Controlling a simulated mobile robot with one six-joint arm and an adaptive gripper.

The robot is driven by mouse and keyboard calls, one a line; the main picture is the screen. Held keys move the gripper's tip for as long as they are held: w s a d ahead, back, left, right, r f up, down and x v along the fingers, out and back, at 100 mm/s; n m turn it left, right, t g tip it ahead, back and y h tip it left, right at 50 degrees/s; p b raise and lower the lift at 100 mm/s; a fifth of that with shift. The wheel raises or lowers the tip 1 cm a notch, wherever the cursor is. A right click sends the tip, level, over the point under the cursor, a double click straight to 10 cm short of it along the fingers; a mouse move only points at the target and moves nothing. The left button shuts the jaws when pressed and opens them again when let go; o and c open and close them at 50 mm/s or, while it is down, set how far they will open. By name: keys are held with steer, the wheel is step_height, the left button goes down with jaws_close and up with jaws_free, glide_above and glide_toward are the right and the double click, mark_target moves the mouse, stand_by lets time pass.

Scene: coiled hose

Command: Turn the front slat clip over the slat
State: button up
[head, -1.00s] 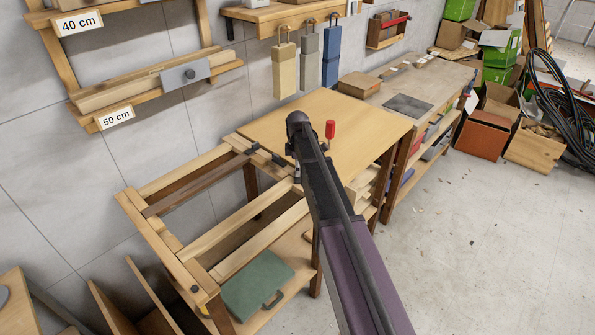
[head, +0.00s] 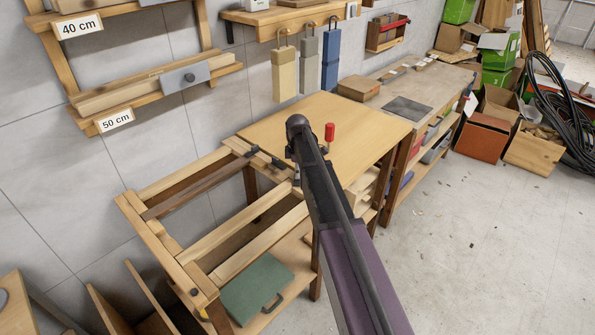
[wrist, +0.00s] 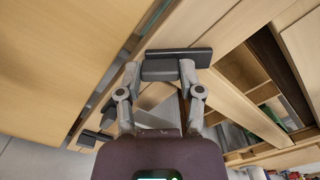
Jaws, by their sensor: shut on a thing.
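My gripper (wrist: 160,73) is shut on the front slat clip; its two grey fingers stand on either side of the clip's block. The clip's dark flat bar (wrist: 196,56) extends beyond the right fingertip over pale wood in the wrist view. Whether it fully crosses the slat I cannot tell. In the head view my arm hides the gripper and this clip. Pale slats (head: 222,230) and a dark brown slat (head: 200,188) lie across the wooden frame. Two other dark clips (head: 252,150) (head: 278,163) sit on the frame's rail beside the tabletop; they also show in the wrist view (wrist: 108,111).
A green case (head: 257,288) lies on the lower shelf. The coiled black hose (head: 562,115) is far right. The floor at right is mostly clear.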

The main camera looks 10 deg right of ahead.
steer(key=shift+m, duration=0.4)
steer(key=m, duration=0.3)
steer(key=shift+a, duration=0.1)
steer(key=m, duration=0.4)
steer(key=shift+m, duration=0.4)
steer(key=o, duration=1.1)
steer(key=shift+o, duration=0.2)
steer(key=shift+n, duration=0.6)
